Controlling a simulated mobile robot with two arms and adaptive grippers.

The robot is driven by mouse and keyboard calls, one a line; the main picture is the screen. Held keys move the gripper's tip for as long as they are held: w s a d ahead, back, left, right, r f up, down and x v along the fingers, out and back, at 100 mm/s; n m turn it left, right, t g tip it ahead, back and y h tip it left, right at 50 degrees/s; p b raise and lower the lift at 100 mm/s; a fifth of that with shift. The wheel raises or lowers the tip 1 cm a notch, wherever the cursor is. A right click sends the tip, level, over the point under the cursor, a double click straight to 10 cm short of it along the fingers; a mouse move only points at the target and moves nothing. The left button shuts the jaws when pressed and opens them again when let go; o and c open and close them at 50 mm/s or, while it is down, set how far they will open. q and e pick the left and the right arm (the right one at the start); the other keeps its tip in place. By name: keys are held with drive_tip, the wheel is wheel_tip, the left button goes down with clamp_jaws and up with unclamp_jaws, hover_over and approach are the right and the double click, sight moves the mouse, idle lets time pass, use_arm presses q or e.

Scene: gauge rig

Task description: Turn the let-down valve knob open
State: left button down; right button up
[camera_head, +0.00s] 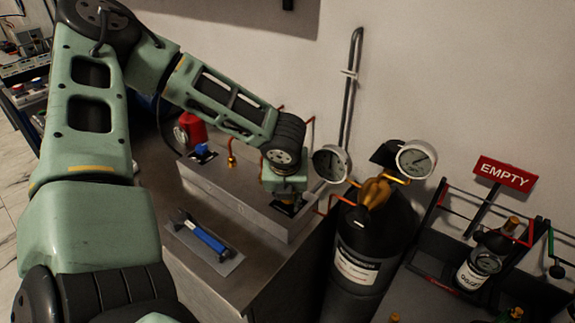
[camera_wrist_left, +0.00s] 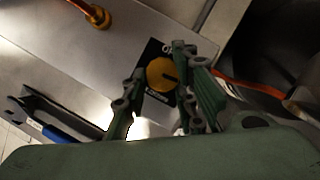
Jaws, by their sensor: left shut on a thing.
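The yellow knob (camera_wrist_left: 162,75), a round knob with a dark pointer mark, sits on a black label plate (camera_wrist_left: 153,48) with partly hidden lettering in the left wrist view. My left gripper (camera_wrist_left: 160,88) has one finger on each side of the knob and is shut on it. In the head view my left gripper (camera_head: 287,203) points down at the right end of the grey metal rig block (camera_head: 235,197), and its wrist hides the knob. My right gripper is in neither view.
A blue-handled tool (camera_head: 203,236) lies on a plate before the block. Gauges (camera_head: 331,163) (camera_head: 416,159) and a black cylinder (camera_head: 366,255) stand right of my gripper. An orange fitting (camera_wrist_left: 98,16) rises from the block. A red EMPTY sign (camera_head: 503,173) marks the far-right rack.

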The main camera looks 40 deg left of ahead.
use_arm(q)
drive_tip(key=n+g, duration=0.1)
drive_tip(key=n, duration=0.1)
drive_tip(key=n+g+y, duration=0.1)
drive_tip(key=n, duration=0.2)
drive_tip(key=shift+n+y, duration=0.3)
drive_tip(key=shift+s+n, duration=0.1)
drive_tip(key=shift+n, duration=0.2)
drive_tip(key=shift+f, duration=0.1)
drive_tip(key=c, duration=1.6)
unclamp_jaws()
drive_tip(key=shift+s, duration=0.15)
drive_tip(key=shift+d+r, duration=0.1)
drive_tip(key=shift+r, duration=0.15)
drive_tip(key=v, duration=1.1)
drive_tip(key=shift+d+r, duration=0.1)
drive_tip(key=shift+r, duration=0.2)
